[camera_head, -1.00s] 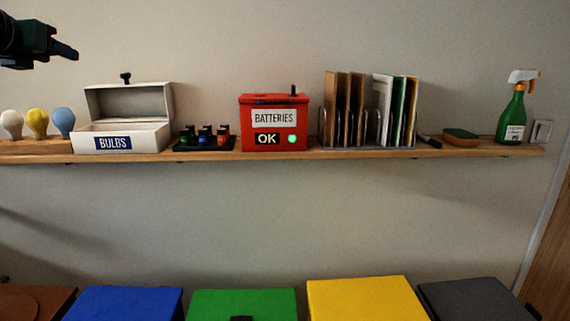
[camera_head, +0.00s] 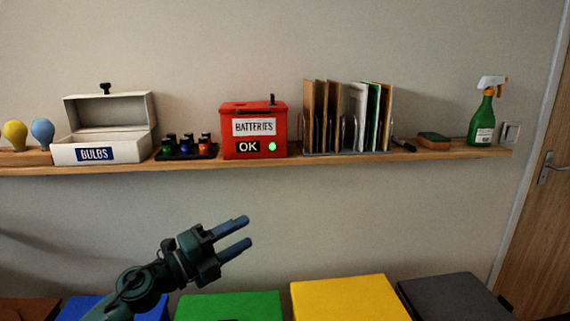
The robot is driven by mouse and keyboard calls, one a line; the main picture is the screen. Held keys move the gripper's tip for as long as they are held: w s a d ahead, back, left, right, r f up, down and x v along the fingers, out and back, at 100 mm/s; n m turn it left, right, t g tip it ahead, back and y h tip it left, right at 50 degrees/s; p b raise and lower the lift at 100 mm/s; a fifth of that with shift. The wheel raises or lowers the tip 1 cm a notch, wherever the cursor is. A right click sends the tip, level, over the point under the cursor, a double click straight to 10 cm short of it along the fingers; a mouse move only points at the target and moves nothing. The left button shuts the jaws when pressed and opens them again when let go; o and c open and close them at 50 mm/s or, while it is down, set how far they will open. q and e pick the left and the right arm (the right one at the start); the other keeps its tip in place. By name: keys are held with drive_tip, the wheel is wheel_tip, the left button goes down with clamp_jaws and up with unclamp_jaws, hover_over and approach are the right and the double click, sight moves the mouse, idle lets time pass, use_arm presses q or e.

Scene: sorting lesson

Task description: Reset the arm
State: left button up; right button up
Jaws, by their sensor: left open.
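My left gripper (camera_head: 241,236) is open and empty, with its two blue-tipped fingers apart. It is in the lower middle of the head view, in front of the bare wall and below the shelf. Its arm comes up from the lower left, in front of the blue lid (camera_head: 145,309) and near the green lid (camera_head: 228,306). My right gripper is not in view.
The wooden shelf (camera_head: 270,163) holds light bulbs, an open white bulbs box (camera_head: 115,153), small batteries, a red batteries box (camera_head: 254,132), a folder rack, a sponge and a spray bottle (camera_head: 482,120). Yellow (camera_head: 350,300) and grey (camera_head: 455,298) lids stand below. A door is at right.

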use_arm(q)
drive_tip(key=s+a+f+n+y+p, duration=0.1)
drive_tip(key=s+f+n+y, duration=0.5)
drive_tip(key=s+f+n, duration=0.7)
drive_tip(key=s+a+f+n+g+y+p, duration=0.1)
drive_tip(key=s+a+f+n+y, duration=0.3)
drive_tip(key=s+f+n, duration=1)
drive_tip(key=shift+s+f+g+y, duration=0.3)
drive_tip(key=shift+f+y, duration=0.55)
drive_tip(key=shift+y, duration=0.25)
